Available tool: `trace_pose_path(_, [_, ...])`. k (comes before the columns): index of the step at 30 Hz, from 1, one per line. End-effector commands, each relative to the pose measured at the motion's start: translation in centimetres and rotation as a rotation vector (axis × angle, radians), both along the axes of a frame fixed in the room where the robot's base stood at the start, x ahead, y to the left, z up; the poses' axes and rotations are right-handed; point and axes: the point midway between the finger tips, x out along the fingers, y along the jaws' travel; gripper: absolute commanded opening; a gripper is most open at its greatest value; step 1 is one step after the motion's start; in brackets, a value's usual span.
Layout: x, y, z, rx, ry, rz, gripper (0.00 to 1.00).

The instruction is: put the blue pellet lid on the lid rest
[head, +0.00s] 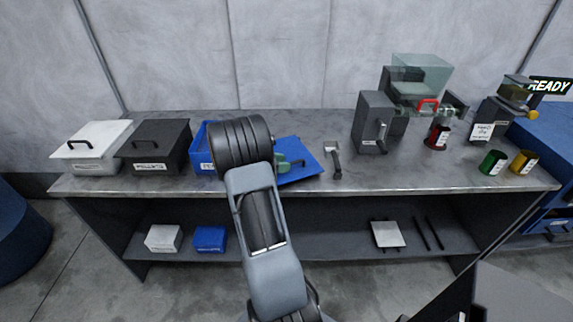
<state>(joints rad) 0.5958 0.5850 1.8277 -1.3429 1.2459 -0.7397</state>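The blue pellet lid (305,170) is a flat blue panel just right of my arm, at the bench's front half. Its left part is hidden behind my arm, and I cannot tell whether it lies on the bench or is held above it. The open blue pellet bin (206,163) stands left of my arm, its right part hidden. My gripper (289,163) is mostly hidden behind my wrist; a small greenish part shows over the lid. I cannot tell whether it is shut on the lid's handle. I cannot make out a separate lid rest.
A white-lidded bin (94,150) and a dark-lidded bin (155,146) stand at left. A scoop-like tool (335,160) lies right of the lid. A dispenser machine (400,105), red can (437,135), green can (492,162) and yellow can (524,162) stand at right.

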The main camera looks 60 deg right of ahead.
Motion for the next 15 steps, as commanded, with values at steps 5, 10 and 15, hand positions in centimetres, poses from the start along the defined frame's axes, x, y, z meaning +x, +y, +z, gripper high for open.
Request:
trace_pose_path(5, [1.9,3.0,1.4,-0.002,-0.002,0.004,0.38])
trace_pose_path(10, [3.2,5.3,2.5,-0.001,-0.003,0.003,0.38])
trace_pose_path(15, [4.2,6.9,3.3,0.0,-0.001,0.002,0.38])
